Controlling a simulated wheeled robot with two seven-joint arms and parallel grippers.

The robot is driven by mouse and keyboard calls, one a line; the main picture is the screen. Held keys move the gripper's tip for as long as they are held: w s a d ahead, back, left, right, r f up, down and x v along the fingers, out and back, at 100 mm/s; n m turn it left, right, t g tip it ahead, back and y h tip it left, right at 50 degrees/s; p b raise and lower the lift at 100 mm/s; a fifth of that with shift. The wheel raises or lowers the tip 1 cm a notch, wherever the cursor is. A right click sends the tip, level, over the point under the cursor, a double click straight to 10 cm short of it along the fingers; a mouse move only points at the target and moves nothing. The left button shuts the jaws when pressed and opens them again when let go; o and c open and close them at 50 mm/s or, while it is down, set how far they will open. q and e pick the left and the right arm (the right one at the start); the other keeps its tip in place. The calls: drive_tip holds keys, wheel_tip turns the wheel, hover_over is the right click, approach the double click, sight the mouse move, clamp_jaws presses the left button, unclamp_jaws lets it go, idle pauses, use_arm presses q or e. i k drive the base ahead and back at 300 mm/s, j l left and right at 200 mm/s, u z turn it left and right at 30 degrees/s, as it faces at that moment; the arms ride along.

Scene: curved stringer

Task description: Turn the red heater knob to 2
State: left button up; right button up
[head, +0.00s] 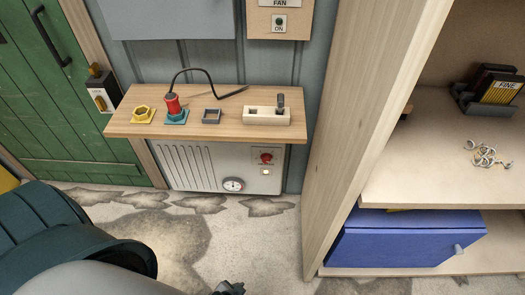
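The white heater (205,170) stands on the floor against the wall, below a wooden shelf. Its red knob (266,157) is at the upper right of its front. The numbers around the knob are too small to read, so I cannot tell its setting. A small dark piece (228,288) at the bottom edge looks like the tip of my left gripper, mostly cut off. It is well apart from the knob, and its opening cannot be seen. My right gripper is not in view.
The wooden shelf (215,97) overhangs the heater and bears a yellow nut-shaped piece (142,114), a red-topped plug (173,104) and a pale block (264,116). A tall wooden panel (350,130) stands to the right. The floor (200,230) before the heater is clear.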

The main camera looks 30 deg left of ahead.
sight(266, 159)
drive_tip(key=i+j+u, duration=0.1)
drive_tip(key=u, duration=0.75)
